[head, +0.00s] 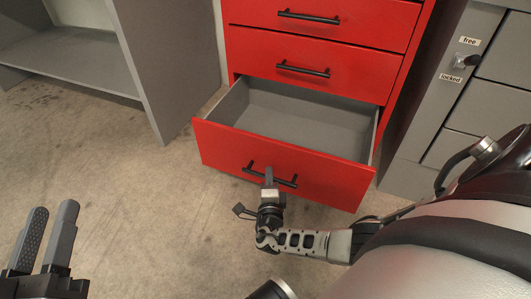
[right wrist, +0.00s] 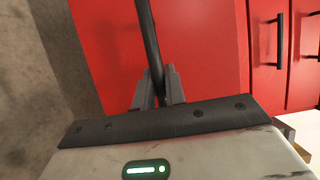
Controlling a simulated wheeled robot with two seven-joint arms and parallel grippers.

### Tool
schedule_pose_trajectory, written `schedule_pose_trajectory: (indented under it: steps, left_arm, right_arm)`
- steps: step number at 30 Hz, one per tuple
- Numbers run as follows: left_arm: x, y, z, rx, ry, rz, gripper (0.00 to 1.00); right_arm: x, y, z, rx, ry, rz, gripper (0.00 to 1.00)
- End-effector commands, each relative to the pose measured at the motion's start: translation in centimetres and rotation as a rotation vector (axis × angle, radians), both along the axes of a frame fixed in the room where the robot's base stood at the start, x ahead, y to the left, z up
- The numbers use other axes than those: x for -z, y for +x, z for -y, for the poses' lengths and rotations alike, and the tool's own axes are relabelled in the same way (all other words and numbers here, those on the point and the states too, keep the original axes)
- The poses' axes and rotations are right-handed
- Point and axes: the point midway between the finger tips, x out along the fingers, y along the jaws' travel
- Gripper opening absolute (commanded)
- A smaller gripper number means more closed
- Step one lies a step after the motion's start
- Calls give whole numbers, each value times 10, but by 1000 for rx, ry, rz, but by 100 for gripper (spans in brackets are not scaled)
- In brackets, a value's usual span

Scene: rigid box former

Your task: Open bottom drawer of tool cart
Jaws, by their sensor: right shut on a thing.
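The red tool cart (head: 315,45) stands at the upper middle of the head view. Its bottom drawer (head: 220,145) is pulled well out, and its grey inside is empty. The two drawers above it are closed. My right gripper (head: 269,180) is shut on the black bar handle (head: 289,182) of the bottom drawer. In the right wrist view the handle (right wrist: 148,35) passes between the fingers (right wrist: 158,88) in front of the red drawer face. My left gripper (head: 53,228) is open and empty at the lower left, apart from the cart.
A grey shelf unit (head: 160,55) stands left of the cart. A grey cabinet (head: 435,110) with "free" and "locked" labels stands close on its right. Bare concrete floor (head: 150,210) lies in front of the drawer.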

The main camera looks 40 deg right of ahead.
Motion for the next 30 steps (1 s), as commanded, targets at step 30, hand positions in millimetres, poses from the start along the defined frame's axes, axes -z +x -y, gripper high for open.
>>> schedule_pose_trajectory:
  steps: [30]
  left_arm:
    - [-3, 0, 0, 0, -3, -12, 36]
  right_arm:
    - [-1, -6, -6, 16, 0, 0, 34]
